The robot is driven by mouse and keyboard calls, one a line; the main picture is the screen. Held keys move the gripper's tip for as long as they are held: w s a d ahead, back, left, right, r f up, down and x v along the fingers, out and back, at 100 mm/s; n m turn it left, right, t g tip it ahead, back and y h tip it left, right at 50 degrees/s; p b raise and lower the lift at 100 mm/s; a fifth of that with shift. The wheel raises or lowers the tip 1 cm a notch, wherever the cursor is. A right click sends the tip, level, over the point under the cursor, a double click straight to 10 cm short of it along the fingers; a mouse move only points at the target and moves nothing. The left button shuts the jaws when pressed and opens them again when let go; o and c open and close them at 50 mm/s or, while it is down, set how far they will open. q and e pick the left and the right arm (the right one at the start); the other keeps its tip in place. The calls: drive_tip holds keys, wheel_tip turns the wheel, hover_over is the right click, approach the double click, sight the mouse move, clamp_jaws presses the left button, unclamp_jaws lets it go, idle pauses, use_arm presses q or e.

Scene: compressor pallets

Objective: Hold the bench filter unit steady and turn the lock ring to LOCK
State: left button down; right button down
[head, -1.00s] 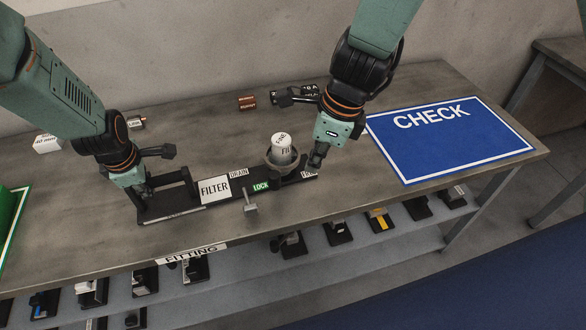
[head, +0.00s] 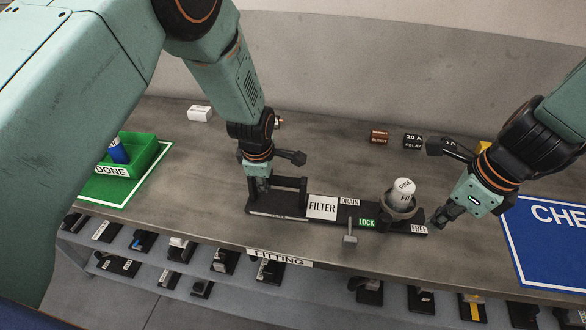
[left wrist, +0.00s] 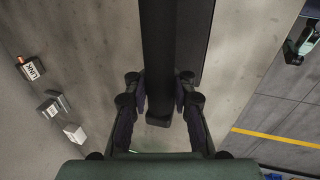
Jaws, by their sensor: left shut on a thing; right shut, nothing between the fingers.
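The bench filter unit is a long black base (head: 285,212) on the workbench, with a white FILTER plate (head: 321,207) and a DRAIN label. A white cartridge (head: 404,188) stands upright inside the dark grey lock ring (head: 400,211) near its right end. A green LOCK label (head: 367,223) and a white FREE label (head: 419,229) flank the ring's front; its exact setting is unclear. My left gripper (head: 262,186) is shut on the unit's black handle (head: 290,183), whose bar shows between its fingers in the left wrist view (left wrist: 158,60). My right gripper (head: 440,218) is shut and empty, just right of the ring.
A grey lever-like part (head: 350,236) stands at the unit's front. A green DONE tray (head: 125,170) is at left, a blue CHECK mat (head: 555,240) at right. A copper part (head: 379,137) and 20 A relay (head: 413,141) lie behind. Several units fill the lower shelf.

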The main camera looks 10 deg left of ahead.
use_arm(q)
drive_tip(key=c, duration=1)
unclamp_jaws()
drive_tip(key=shift+c, duration=0.2)
